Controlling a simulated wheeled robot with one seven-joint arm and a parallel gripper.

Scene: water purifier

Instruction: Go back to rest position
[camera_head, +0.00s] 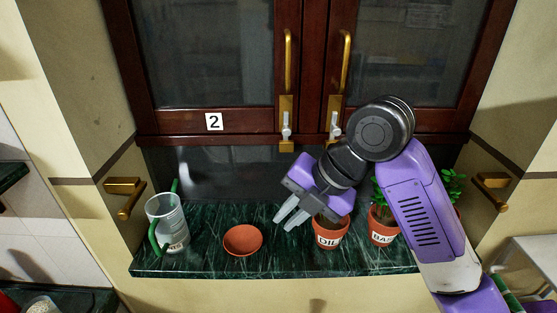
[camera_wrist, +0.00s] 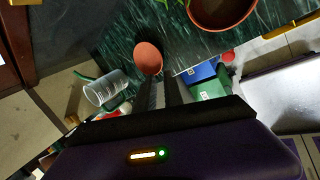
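My gripper (camera_head: 282,224) hangs above the green marble ledge (camera_head: 205,255), between the small terracotta dish and the pot labelled DILL. Its two fingers point down and left, with a narrow gap and nothing between them. In the wrist view my gripper (camera_wrist: 163,88) shows as two dark fingers, also empty. My arm reaches in from the right and is bent over the potted plants. It hides part of the dill plant.
On the ledge are a clear measuring jug (camera_head: 168,222) with green handles, a terracotta dish (camera_head: 243,240), a DILL pot (camera_head: 330,236) and a BASIL pot (camera_head: 382,228). Dark wooden cabinet doors (camera_head: 215,55) stand behind. Blue (camera_wrist: 199,73) and green bins (camera_wrist: 212,88) show in the wrist view.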

